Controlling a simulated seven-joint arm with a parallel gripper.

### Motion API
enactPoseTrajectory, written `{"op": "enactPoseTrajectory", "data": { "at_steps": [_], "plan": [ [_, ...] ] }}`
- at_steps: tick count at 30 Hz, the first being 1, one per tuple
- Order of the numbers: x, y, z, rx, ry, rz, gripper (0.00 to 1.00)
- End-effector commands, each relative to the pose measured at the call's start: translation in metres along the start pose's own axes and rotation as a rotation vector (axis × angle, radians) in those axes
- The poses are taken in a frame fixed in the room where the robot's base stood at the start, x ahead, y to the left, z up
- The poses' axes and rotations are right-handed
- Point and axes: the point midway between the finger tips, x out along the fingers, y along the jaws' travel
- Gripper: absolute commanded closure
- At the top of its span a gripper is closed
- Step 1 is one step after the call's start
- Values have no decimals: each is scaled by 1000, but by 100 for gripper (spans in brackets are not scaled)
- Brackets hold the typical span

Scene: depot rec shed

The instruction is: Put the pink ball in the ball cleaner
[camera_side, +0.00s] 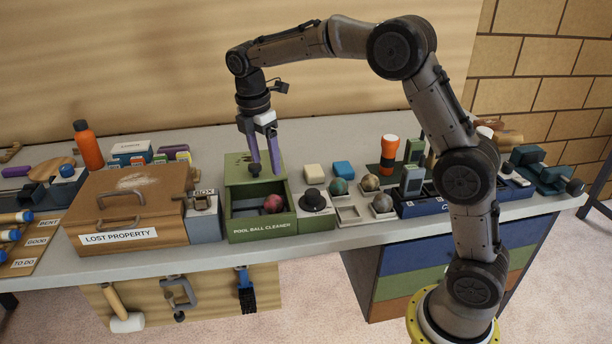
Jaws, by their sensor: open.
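The ball cleaner (263,226) is a green box with an open compartment, labelled "POOL BALL CLEANER". A dark pinkish-red ball (273,204) lies inside that compartment, towards its right side. My gripper (265,170) is open, with its purple fingers pointing down above the back part of the cleaner. The fingertips are apart from the ball, above and behind it. No other pink ball shows. A black round knob (314,200) sits on the cleaner's right-hand section.
A lost property box (130,205) stands left. A blue charging rack (425,207) stands right.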

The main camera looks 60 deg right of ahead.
Motion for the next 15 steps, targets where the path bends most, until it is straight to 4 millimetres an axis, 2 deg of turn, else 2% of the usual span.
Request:
{"op": "enactPoseTrajectory", "data": {
  "at_steps": [4, 7, 11, 15],
  "plan": [
    [-7, -7, 1, 31, 6, 13, 24],
    [-24, -26, 4, 120, 24, 47, 24],
    [-52, -72, 9, 323, 72, 113, 24],
    [-70, -130, 15, 571, 148, 177, 24]
  ]
}}
